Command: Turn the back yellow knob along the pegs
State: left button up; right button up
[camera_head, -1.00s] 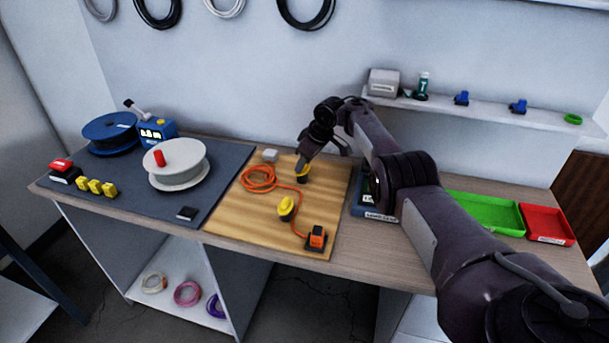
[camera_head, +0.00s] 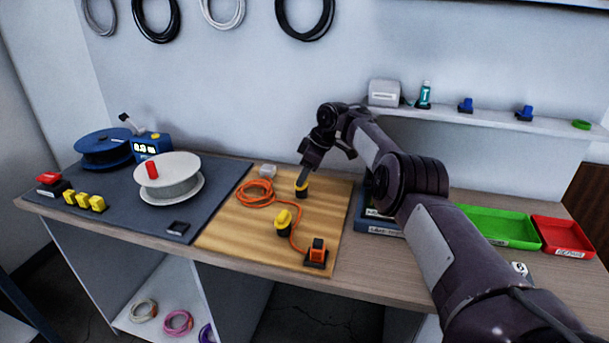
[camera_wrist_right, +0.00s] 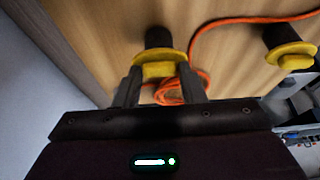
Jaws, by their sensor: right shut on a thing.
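The back yellow knob (camera_head: 301,191) stands on its dark peg at the back of the wooden board (camera_head: 235,222). My right gripper (camera_head: 302,180) reaches down on it from above. In the right wrist view the two fingers of my right gripper (camera_wrist_right: 163,88) are shut on the sides of the back yellow knob (camera_wrist_right: 160,70), with a dark peg end showing beyond it. The front yellow knob (camera_head: 283,222) sits nearer the board's front and also shows at the right of the wrist view (camera_wrist_right: 290,54). My left gripper is not in view.
An orange cable (camera_head: 257,193) lies coiled left of the back knob and runs past the front knob to an orange-black connector (camera_head: 317,252). A small grey block (camera_head: 267,171) is behind the coil. A white spool (camera_head: 168,178) stands left; green (camera_head: 500,226) and red (camera_head: 562,235) trays lie right.

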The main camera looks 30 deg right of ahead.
jog(key=o, duration=1)
jog(key=shift+v, duration=3.85)
